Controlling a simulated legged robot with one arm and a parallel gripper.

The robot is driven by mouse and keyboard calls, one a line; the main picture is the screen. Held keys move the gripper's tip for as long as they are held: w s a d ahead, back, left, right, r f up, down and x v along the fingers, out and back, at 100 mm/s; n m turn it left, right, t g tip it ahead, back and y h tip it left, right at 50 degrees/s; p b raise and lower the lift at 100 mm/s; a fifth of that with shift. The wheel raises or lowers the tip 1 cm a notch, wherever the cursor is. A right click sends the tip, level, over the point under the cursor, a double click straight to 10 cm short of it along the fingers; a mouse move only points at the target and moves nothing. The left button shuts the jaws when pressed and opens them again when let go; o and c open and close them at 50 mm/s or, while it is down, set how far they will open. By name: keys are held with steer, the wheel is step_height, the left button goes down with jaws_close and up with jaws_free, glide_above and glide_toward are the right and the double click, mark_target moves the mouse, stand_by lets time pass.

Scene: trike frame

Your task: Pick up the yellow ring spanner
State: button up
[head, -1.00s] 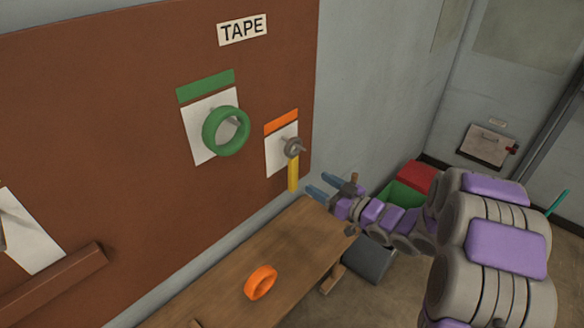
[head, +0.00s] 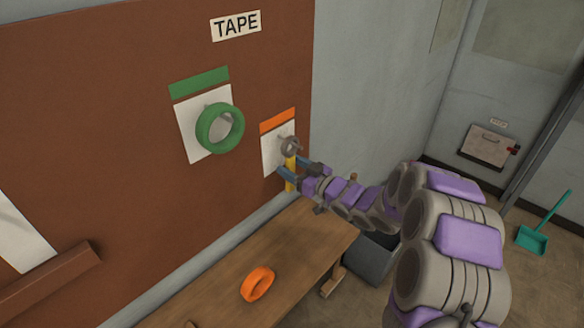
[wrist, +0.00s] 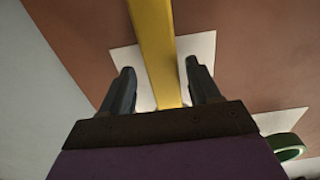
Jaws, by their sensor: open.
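The yellow ring spanner (head: 290,176) hangs by its grey ring end (head: 290,146) from a peg on the brown board, in front of a white card with an orange strip. My gripper (head: 287,168) is open at the spanner's yellow handle, with its blue fingers around the handle in the head view. In the wrist view the yellow handle (wrist: 155,45) runs down between my two open fingers (wrist: 157,88), with a gap on each side. The ring end cannot be made out in the wrist view.
A green tape roll (head: 220,127) hangs on the board (head: 100,120) to the left; it also shows in the wrist view (wrist: 287,146). An orange tape roll (head: 257,284) lies on the wooden bench (head: 290,245) below. A teal dustpan (head: 532,238) is on the floor at right.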

steer(key=shift+a, duration=0.65)
steer(key=shift+c, duration=1.1)
steer(key=shift+d, duration=0.25)
steer(key=c, duration=0.6)
jaws_close()
steer(key=shift+r, duration=0.1)
